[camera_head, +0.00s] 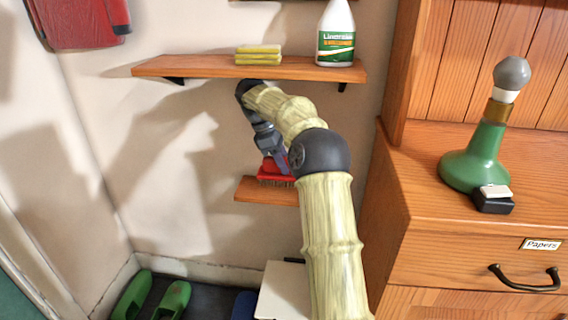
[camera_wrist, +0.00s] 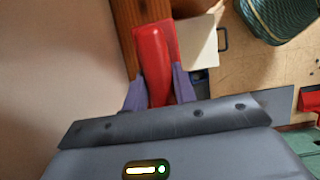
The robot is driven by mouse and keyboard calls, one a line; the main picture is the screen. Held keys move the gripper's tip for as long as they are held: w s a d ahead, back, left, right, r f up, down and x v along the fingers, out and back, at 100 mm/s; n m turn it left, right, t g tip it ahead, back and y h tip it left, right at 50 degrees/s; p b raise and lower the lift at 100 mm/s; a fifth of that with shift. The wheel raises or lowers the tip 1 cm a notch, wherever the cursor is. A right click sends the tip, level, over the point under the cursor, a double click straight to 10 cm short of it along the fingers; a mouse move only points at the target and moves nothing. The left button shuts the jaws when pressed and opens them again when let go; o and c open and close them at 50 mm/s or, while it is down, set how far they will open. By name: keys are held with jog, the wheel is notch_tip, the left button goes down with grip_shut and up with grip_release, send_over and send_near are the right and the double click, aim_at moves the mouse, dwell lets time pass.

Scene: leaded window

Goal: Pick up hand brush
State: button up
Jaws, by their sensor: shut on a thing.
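The hand brush (camera_head: 274,171) is red with dark bristles below. In the head view it is at the lower small wooden shelf (camera_head: 262,192), partly hidden by my arm. My gripper (camera_head: 271,150) reaches down to it from above. In the wrist view the red handle (camera_wrist: 153,62) of the brush runs between the two purple-grey fingers of my gripper (camera_wrist: 159,88). The fingers are shut on the handle. I cannot tell whether the bristles still touch the shelf.
A wooden shelf (camera_head: 205,67) above my gripper carries a yellow sponge stack (camera_head: 258,54) and a white-and-green bottle (camera_head: 336,35). A wooden cabinet (camera_head: 480,240) with a green lamp-like object (camera_head: 478,158) stands at right. Green shoes (camera_head: 172,300) are on the floor.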

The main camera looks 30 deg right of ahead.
jog(key=shift+s+a+f+b, duration=0.2)
jog(key=shift+s+a+b, duration=0.2)
jog(key=shift+s+b, duration=0.3)
jog(key=s+a+b, duration=0.8)
jog(key=s+b, duration=0.2)
jog(key=s, duration=0.2)
jog(key=shift+a+r, duration=0.15)
jog(key=shift+r, duration=0.1)
jog(key=o, duration=0.4)
jog(key=shift+c, duration=1.2)
jog(key=w+d+f+p, duration=0.1)
jog(key=w+f+p, duration=0.4)
jog(key=f+p, duration=0.65)
jog(key=s+a+f+p, duration=0.1)
jog(key=s+f+p, duration=0.3)
jog(key=f+p, duration=0.4)
jog(key=shift+s+a+f+m, duration=0.25)
jog(key=shift+a+f+m, duration=0.05)
jog(key=shift+a+f, duration=0.1)
